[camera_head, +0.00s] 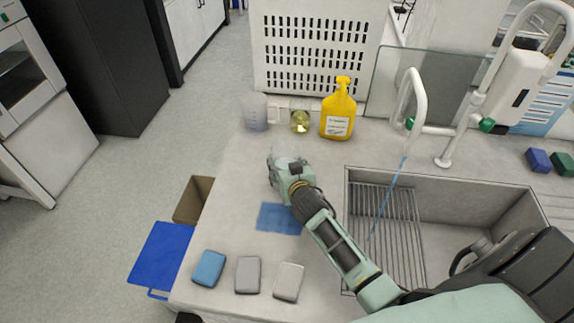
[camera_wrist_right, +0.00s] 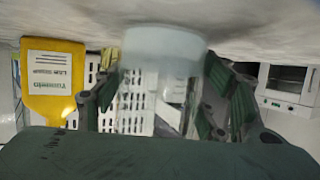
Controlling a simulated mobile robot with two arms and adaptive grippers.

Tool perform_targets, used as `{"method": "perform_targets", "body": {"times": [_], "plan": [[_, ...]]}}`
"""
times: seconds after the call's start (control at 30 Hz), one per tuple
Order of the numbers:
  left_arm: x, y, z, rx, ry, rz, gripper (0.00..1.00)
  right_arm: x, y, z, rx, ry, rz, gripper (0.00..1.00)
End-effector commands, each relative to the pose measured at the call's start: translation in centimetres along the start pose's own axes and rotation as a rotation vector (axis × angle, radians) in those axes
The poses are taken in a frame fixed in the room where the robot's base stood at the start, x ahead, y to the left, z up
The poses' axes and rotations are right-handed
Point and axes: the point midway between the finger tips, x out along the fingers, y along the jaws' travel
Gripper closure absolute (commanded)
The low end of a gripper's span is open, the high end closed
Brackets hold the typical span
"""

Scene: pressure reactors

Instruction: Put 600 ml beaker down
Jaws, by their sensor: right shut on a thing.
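The beaker (camera_wrist_right: 165,65), clear with a frosted-looking base, is between the fingers of my right gripper (camera_wrist_right: 165,100). The wrist picture is upside down, so the beaker's base points toward the counter, and the beaker looks upright. I cannot tell whether its base touches the counter. In the head view my right gripper (camera_head: 284,166) is over the counter (camera_head: 235,215), in front of the bottle and flask. The held beaker is mostly hidden there. My left gripper is not in view.
A translucent jug (camera_head: 254,112), a round flask with yellow liquid (camera_head: 299,121) and a yellow bottle (camera_head: 338,110) stand behind the gripper. A blue mat (camera_head: 277,219) lies below it. The sink (camera_head: 437,245) is to the right; several sponge-like blocks (camera_head: 247,274) lie in front.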

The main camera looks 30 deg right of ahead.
Motion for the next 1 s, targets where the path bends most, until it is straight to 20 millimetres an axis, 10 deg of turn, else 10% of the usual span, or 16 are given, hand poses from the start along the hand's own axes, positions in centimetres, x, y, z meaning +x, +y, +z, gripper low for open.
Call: {"method": "perform_targets", "body": {"times": [0.13,0.17,0.37,0.77,1.0], "plan": [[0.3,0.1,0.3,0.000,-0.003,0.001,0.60,0.1,0.0,0.1,0.001,0.004,0.000,0.66],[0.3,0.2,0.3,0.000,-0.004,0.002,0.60,0.1,0.0,0.3,0.000,0.000,0.000,0.34],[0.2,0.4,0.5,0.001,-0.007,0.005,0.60,0.1,0.0,0.2,0.000,0.000,0.000,0.16],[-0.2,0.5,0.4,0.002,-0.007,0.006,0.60,-0.1,0.0,-0.3,-0.001,0.000,0.000,0.16],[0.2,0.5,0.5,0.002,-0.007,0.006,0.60,-3.4,0.0,0.1,0.001,0.000,0.000,0.16]]}}
